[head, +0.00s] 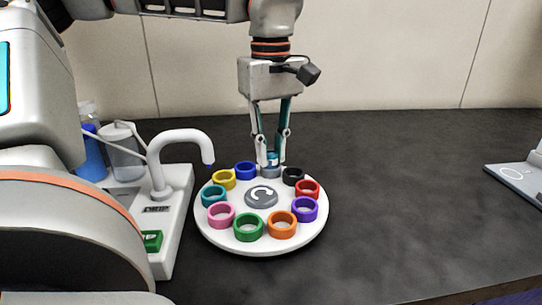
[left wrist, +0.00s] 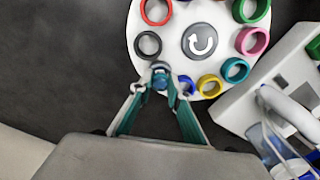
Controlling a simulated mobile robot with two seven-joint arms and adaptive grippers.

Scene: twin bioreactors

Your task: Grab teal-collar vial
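A small vial (head: 272,157) with a blue-teal top stands upright at the back of the white round carousel (head: 260,241), in a grey ring holder (head: 270,172). My left gripper (head: 271,161) points straight down with its fingertips on either side of the vial. In the left wrist view the vial's top (left wrist: 160,79) shows between the fingertips (left wrist: 161,86). The fingers are close to it, but I cannot tell whether they touch it. The vial's lower part is hidden in the holder. My right gripper is not in view.
Several coloured ring holders, including a teal one (head: 214,195) and a black one (head: 292,176), circle the carousel's grey hub (head: 261,195). A white device with a curved spout (head: 183,136) stands close on the left.

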